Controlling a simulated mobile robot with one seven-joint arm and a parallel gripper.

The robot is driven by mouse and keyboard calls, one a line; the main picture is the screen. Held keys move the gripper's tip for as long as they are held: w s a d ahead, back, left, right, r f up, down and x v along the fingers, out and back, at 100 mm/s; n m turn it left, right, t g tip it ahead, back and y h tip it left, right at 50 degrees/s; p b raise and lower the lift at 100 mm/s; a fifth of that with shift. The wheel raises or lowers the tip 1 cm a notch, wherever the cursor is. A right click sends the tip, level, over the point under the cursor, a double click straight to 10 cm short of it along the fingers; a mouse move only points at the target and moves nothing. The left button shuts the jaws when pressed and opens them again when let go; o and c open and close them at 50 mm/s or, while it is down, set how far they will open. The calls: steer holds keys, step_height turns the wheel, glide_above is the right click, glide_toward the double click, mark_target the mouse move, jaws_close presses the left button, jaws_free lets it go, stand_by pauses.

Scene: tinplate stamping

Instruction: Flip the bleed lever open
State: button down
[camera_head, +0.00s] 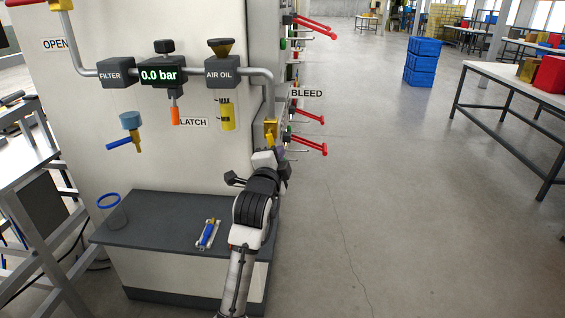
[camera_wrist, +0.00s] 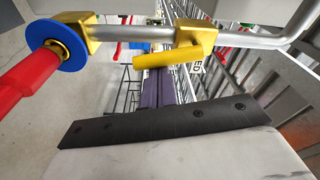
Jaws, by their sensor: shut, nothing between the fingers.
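The bleed valve shows in the head view as a small yellow body (camera_head: 271,129) on the pipe at the cabinet's right edge, below the BLEED label (camera_head: 306,93). In the wrist view its yellow lever (camera_wrist: 160,58) sticks out to the left from a yellow block (camera_wrist: 196,38) on the grey pipe. My gripper (camera_head: 266,155) is just below the valve in the head view. In the wrist view my gripper's dark fingers (camera_wrist: 157,88) are together and empty, with their tips near the lever. Whether they touch it I cannot tell.
In the wrist view a red handle with a blue disc (camera_wrist: 57,41) stands left of the lever. Red handles (camera_head: 308,148) stick out right of the cabinet.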

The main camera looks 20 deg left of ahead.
steer(key=shift+s+a+f+m+b, duration=0.15)
steer(key=shift+a+f+m+b, duration=0.15)
steer(key=shift+m+b, duration=0.6)
steer(key=shift+a+r, duration=0.1)
steer(key=shift+a, duration=0.05)
